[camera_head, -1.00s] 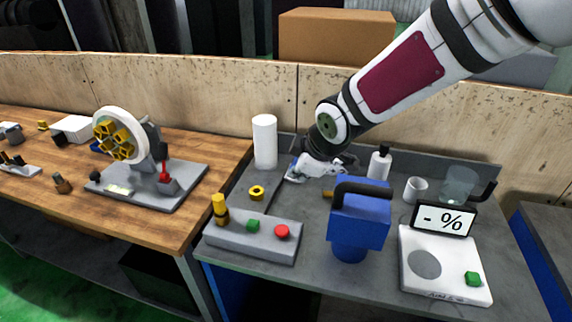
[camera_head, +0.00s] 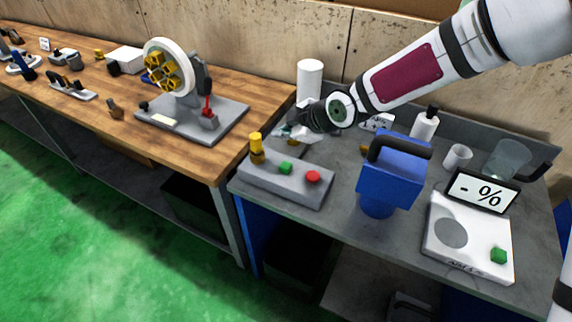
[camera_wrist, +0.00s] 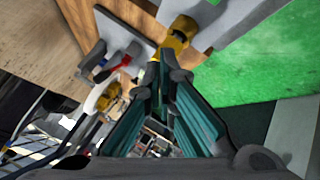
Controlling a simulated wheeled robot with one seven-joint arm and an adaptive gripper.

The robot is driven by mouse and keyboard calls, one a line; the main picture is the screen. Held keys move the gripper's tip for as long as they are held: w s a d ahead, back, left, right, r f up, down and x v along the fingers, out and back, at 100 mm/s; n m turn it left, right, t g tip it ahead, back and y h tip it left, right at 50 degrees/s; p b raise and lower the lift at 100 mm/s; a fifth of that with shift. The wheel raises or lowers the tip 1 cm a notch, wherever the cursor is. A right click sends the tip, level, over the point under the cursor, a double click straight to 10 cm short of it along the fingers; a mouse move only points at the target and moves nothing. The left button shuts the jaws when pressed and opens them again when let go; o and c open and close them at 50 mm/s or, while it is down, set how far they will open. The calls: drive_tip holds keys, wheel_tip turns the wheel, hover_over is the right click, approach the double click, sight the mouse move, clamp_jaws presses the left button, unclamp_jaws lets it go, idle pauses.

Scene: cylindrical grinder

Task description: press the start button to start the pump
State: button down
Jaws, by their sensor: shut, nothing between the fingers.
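A grey control box (camera_head: 262,186) sits at the left front of the grey table. It carries a green button (camera_head: 285,168), a red button (camera_head: 313,177) to its right and a yellow knob (camera_head: 256,148) to its left. My gripper (camera_head: 291,131) is over the table just behind the box, above and apart from the green button in the picture. In the wrist view my gripper's teal fingers (camera_wrist: 164,80) are shut and empty, with the yellow knob (camera_wrist: 181,34) just beyond their tips. No label on the buttons is readable.
A blue device with a black handle (camera_head: 388,180) stands right of the box. Further right are a white scale (camera_head: 468,255) with its own green button (camera_head: 498,255) and a display. A wheel fixture (camera_head: 172,68) stands on the wooden table, left.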

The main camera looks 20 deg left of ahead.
sight(284, 167)
drive_tip(key=shift+f+b, duration=0.65)
drive_tip(key=shift+f, duration=3.6)
drive_tip(key=shift+f, duration=0.1)
drive_tip(key=shift+f, duration=0.3)
drive_tip(key=shift+f+b, duration=0.45)
drive_tip(key=shift+f, duration=0.15)
drive_tip(key=shift+r, duration=1.05)
drive_tip(key=shift+r+p, duration=0.55)
drive_tip(key=shift+r, duration=1.95)
